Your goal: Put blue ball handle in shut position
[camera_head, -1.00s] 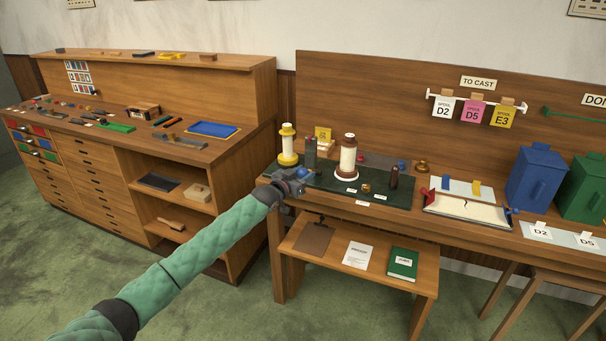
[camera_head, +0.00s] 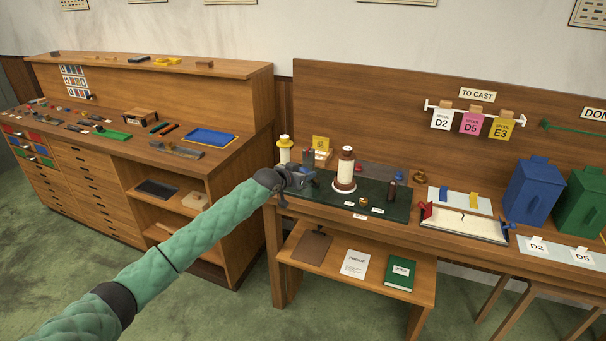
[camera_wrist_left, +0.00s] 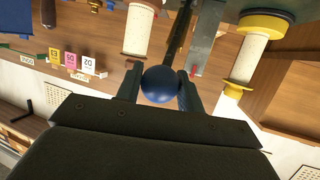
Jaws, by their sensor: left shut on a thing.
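The blue ball handle (camera_wrist_left: 160,84) sits between the two fingers of my left gripper (camera_wrist_left: 160,92) in the left wrist view. The fingers close on it from both sides, and a dark lever runs up from behind the ball. In the head view my left gripper (camera_head: 298,179) is at the left end of the dark green mat (camera_head: 375,205); it hides the ball there. My right gripper is not in view.
A white spool on a brown base (camera_head: 345,170) stands just right of my left gripper. A yellow-topped spool (camera_head: 284,150) stands behind it on the left. A white tray (camera_head: 463,224) and a blue bin (camera_head: 533,190) are farther right.

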